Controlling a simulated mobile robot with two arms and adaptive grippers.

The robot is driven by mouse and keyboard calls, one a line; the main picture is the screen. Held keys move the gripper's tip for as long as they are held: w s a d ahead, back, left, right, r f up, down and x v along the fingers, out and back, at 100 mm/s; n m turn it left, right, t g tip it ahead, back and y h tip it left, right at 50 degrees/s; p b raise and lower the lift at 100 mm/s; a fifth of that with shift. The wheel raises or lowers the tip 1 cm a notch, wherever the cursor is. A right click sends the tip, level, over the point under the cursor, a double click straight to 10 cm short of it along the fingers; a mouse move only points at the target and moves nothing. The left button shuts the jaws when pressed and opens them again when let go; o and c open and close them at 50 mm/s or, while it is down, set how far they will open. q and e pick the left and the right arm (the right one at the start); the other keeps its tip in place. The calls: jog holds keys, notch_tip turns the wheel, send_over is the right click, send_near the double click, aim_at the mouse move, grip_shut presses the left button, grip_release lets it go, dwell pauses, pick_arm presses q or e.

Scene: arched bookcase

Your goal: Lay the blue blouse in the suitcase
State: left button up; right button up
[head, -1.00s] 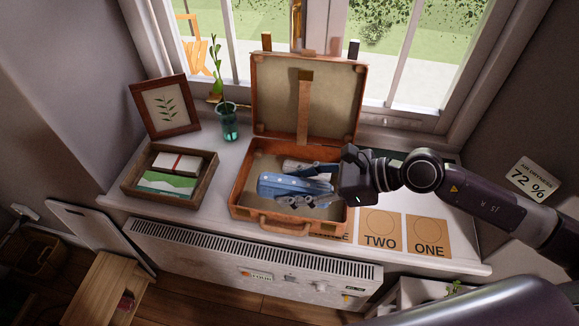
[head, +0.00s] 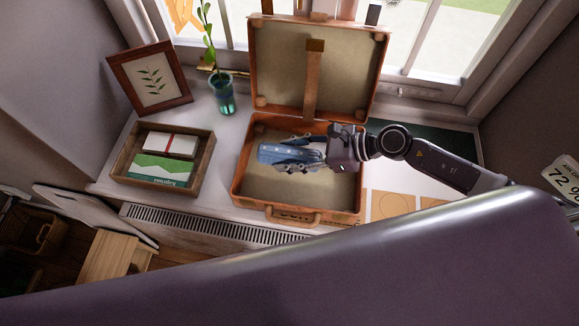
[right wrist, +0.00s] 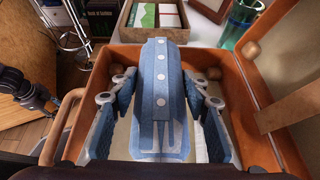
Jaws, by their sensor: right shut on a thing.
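The blue blouse (head: 283,154), folded with a row of pale buttons, is held over the inside of the open brown suitcase (head: 243,180). My right gripper (head: 305,154) reaches in from the right and is shut on the blouse. In the right wrist view the blouse (right wrist: 162,90) lies lengthwise between the two fingers, with the suitcase's rim (right wrist: 110,58) around it. I cannot tell whether it touches the suitcase floor. A dark arm part, apparently my left gripper (right wrist: 40,100), shows at the wrist view's left edge.
A wooden tray (head: 122,160) with cards stands left of the suitcase. A framed leaf picture (head: 150,78) and a glass with a plant (head: 223,95) stand behind. The raised lid (head: 345,75) stands against the window. My own dark link covers the foreground.

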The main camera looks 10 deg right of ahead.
aim_at(289, 176)
notch_tip(289, 176, down, 4)
jog(key=shift+r, duration=0.15)
jog(key=shift+f+b, duration=0.3)
jog(key=shift+f, duration=1.7)
jog(key=o, duration=1.3)
jog(key=shift+f, duration=0.1)
